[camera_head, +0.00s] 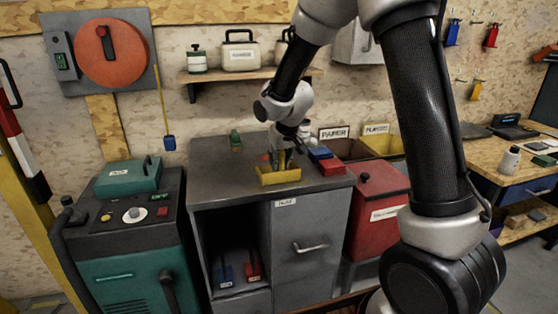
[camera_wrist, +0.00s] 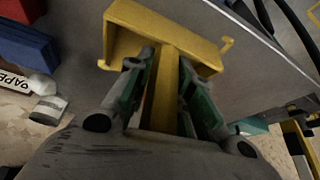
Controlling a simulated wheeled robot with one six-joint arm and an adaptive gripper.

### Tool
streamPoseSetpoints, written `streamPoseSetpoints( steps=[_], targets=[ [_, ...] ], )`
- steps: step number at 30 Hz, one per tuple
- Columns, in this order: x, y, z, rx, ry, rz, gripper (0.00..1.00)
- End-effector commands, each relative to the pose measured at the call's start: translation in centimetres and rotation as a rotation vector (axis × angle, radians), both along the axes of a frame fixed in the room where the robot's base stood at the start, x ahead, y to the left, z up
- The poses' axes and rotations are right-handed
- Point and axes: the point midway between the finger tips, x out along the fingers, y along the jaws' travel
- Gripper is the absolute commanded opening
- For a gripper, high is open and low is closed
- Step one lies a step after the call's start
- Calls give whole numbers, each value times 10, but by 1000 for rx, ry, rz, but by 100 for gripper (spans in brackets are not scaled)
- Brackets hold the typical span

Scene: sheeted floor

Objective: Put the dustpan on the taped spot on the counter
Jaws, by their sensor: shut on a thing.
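The yellow dustpan (camera_head: 278,177) is at the front part of the grey counter top (camera_head: 215,178). My gripper (camera_head: 279,157) is above and behind its pan and shut on its handle. In the wrist view the green-padded fingers of my gripper (camera_wrist: 163,95) close on both sides of the yellow handle, and the dustpan's pan (camera_wrist: 165,38) lies beyond the fingertips. I cannot tell whether the dustpan touches the counter or hangs just above it. I cannot make out the taped spot on the counter; the dustpan and my arm hide part of the top.
Blue (camera_head: 319,154) and red (camera_head: 331,167) blocks lie right of the dustpan. Labelled bins (camera_head: 340,149) stand behind them. The counter's left part is clear. A red bin (camera_head: 378,205) stands right of the cabinet.

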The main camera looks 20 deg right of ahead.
Motion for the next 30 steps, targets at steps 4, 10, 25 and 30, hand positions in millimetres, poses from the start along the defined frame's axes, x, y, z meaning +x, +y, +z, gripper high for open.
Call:
streamPoseSetpoints(
  steps=[4, 10, 25, 30],
  targets=[
    [0, 0, -2, 0, 1, 0, 41],
    [0, 0, -1, 0, 1, 0, 44],
    [-22, -3, 59, 2, -5, -1, 44],
    [-36, -6, 90, 1, -3, 0, 44]
  ],
)
